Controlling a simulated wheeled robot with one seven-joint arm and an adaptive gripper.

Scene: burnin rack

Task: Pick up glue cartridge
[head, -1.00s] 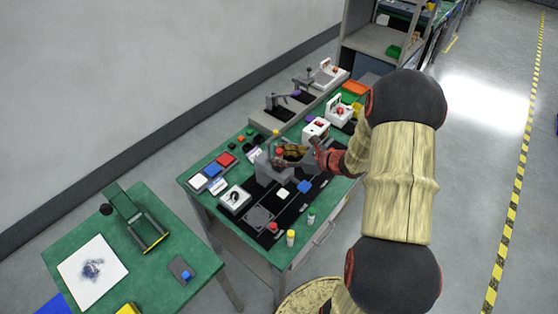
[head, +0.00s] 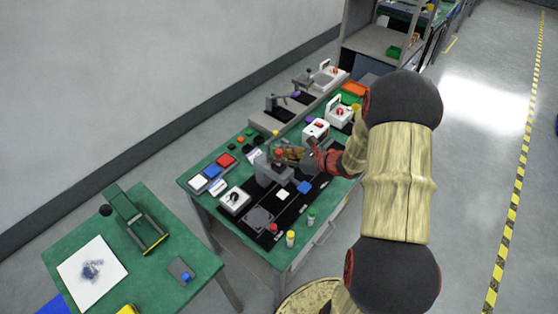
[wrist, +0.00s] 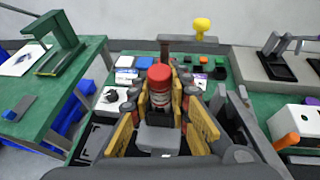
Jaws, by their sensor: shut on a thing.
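The glue cartridge (wrist: 160,84) shows in the wrist view as an upright cylinder with a red cap and a paler, marked body. My gripper (wrist: 160,112) is shut on it, with the yellow-and-dark fingers on either side. The cartridge's lower end is hidden by the gripper. In the head view my gripper (head: 291,154) is over the green workbench (head: 212,161), by a grey stand (head: 268,170). The red cap (head: 280,153) shows beside the fingers. I cannot tell whether the cartridge touches anything below.
White boxes (head: 316,130) stand to the right of the gripper on the bench. A black mat with small blocks (head: 304,187) lies in front. Bottles (head: 291,238) stand near the front edge. A second green table (head: 146,268) is at the lower left, with a floor gap between.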

